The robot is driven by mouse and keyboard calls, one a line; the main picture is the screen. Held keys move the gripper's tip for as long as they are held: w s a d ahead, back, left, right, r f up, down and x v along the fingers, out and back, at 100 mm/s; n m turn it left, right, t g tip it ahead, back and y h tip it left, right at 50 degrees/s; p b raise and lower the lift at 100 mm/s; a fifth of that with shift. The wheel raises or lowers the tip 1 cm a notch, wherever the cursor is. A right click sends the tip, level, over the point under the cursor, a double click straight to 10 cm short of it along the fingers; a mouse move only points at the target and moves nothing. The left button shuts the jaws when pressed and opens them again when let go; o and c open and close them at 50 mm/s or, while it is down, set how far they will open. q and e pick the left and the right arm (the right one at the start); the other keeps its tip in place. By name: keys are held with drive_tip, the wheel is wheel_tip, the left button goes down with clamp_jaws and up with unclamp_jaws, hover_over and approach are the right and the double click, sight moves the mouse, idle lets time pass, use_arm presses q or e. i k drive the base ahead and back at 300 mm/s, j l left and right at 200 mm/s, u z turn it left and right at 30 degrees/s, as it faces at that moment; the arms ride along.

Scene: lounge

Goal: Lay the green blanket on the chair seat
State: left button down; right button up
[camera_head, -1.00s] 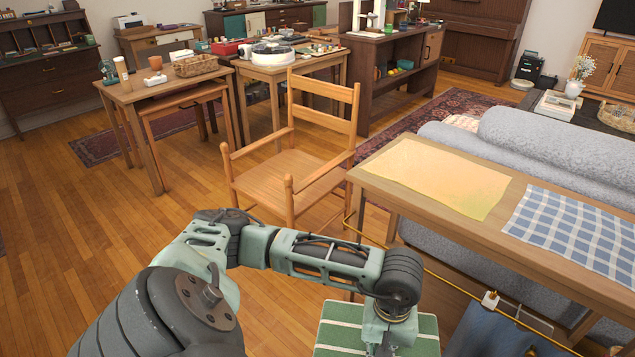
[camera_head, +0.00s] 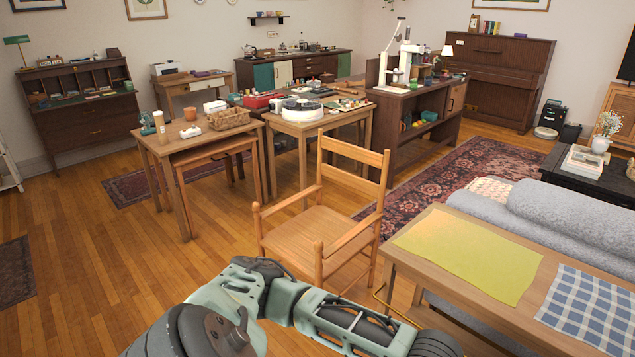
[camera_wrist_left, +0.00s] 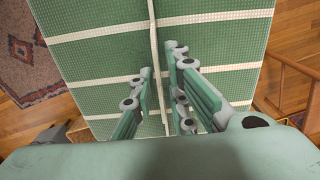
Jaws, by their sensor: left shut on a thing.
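The wooden armchair (camera_head: 318,233) stands in the middle of the head view, its slatted seat bare. The green blanket (camera_wrist_left: 100,70), with white stripes, fills much of the left wrist view. My left gripper (camera_wrist_left: 160,90) is shut on the blanket at a raised fold that runs between its fingers. In the head view my left arm reaches in from the bottom left, and its gripper and the blanket are out of frame below. My right gripper is not in view.
A wooden table (camera_head: 417,287) with a yellow cloth (camera_head: 468,253) and a blue checked cloth (camera_head: 590,308) stands right of the chair. A small table with a basket (camera_head: 229,118) stands behind it at the left. Open wood floor lies left of the chair.

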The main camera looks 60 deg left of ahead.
sight(323, 233)
drive_tip(key=k+j, duration=0.1)
drive_tip(key=j, duration=0.25)
drive_tip(key=k+j+z, duration=0.15)
drive_tip(key=j, duration=0.6)
drive_tip(key=k+j+z, duration=0.1)
drive_tip(key=j, duration=0.3)
drive_tip(key=k+j, duration=0.25)
drive_tip(key=k+j+z, duration=0.15)
drive_tip(key=j, duration=0.3)
